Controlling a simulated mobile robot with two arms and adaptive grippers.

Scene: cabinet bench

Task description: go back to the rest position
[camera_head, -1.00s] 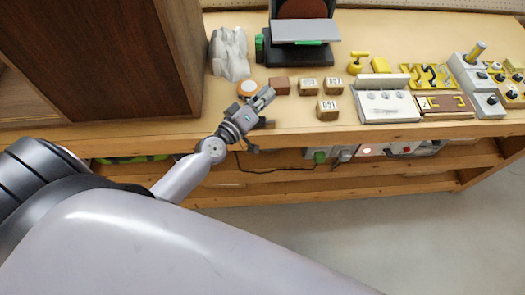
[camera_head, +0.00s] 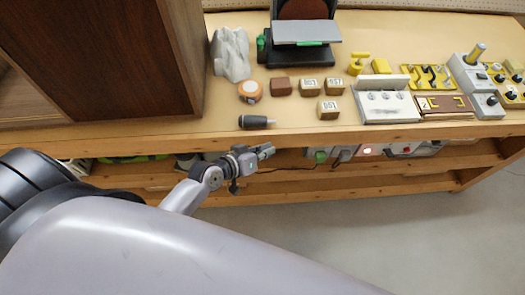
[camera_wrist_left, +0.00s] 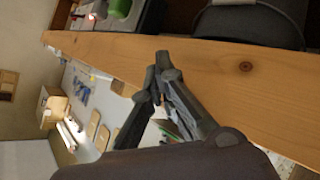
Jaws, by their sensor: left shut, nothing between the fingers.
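My left gripper (camera_head: 264,151) is in front of the bench's front edge, at about the height of the upper shelf. It is shut and empty. In the left wrist view its fingers (camera_wrist_left: 157,85) meet at the tips, with the wooden edge beam (camera_wrist_left: 215,62) beside them. A dark screwdriver-like tool (camera_head: 256,122) lies on the bench top just behind the gripper, apart from it. My right gripper is not in view.
The wooden bench (camera_head: 210,130) holds an orange-and-white roll (camera_head: 249,91), wooden blocks (camera_head: 309,87), a white device (camera_head: 388,105) and a grey control box (camera_head: 478,85). A brown cabinet (camera_head: 100,60) stands at left. The floor (camera_head: 400,225) in front is clear.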

